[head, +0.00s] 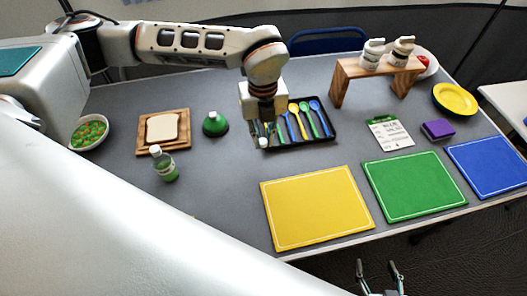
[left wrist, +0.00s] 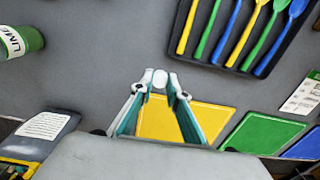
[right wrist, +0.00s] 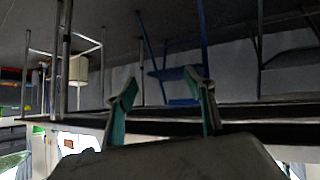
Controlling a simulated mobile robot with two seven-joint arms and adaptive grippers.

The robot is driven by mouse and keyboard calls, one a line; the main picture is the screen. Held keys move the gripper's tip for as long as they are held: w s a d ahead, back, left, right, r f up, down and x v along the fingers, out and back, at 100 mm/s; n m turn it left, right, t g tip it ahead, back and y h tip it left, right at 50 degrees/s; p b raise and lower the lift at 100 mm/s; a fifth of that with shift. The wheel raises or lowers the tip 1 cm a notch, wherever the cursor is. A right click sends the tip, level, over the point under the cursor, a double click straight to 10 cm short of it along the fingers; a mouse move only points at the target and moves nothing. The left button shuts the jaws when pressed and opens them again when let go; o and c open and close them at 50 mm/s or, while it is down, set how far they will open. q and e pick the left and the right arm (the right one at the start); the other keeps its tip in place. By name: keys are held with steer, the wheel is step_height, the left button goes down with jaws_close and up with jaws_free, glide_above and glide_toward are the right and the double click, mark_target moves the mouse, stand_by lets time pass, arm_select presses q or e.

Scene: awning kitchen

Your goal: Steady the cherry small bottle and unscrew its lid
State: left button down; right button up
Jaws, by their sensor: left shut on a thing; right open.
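My left gripper (head: 263,138) points down over the front left edge of the utensil tray. It is shut on a small white round thing (left wrist: 160,79), which looks like a bottle cap; it also shows in the head view (head: 263,143). I cannot tell whether a bottle is attached to it. No cherry label shows in any view. My right gripper (head: 380,278) is open and empty, low beyond the table's front edge.
The black tray (head: 318,140) holds several coloured spoons. Yellow (head: 315,210), green (head: 412,186) and blue (head: 488,165) mats lie along the front. A green dome-like thing (head: 215,123) and a bread board (head: 147,150) stand left. A wooden rack (head: 337,85) stands at back right.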

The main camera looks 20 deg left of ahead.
mark_target(263, 159)
arm_select(q)
steer(key=shift+f+b, duration=0.35)
steer(key=shift+f, duration=3.15)
steer(key=shift+f, duration=0.2)
steer(key=c, duration=2)
jaws_free()
steer(key=shift+o, duration=0.2)
step_height(263, 159, up, 12)
steer(key=shift+r+p, duration=0.2)
steer(key=shift+p, duration=0.45)
